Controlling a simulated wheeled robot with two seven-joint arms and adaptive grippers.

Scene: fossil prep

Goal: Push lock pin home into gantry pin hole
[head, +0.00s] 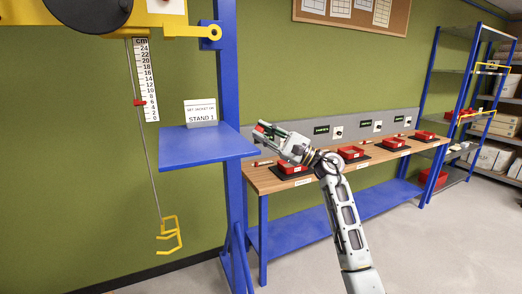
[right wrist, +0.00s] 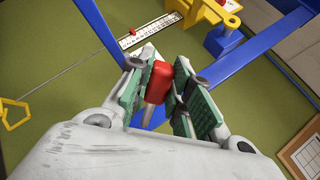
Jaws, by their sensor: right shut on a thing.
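The lock pin has a red handle (right wrist: 159,80) and a pale shaft (right wrist: 148,116) in the right wrist view. My right gripper (right wrist: 160,88) is shut on the red handle between its green pads. In the head view my right gripper (head: 264,134) is just right of the blue post, with a little of the red handle showing. The gantry's yellow lug (head: 211,32) with a round hole is on the blue post, above and left of my gripper. The pin is apart from it. My left gripper is not in view.
A blue shelf (head: 200,148) with a "STAND 1" sign (head: 201,112) juts from the post (head: 229,80). A cm scale (head: 146,80) and a yellow hook (head: 170,238) hang at left. A workbench (head: 262,181) with red trays runs behind my right arm.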

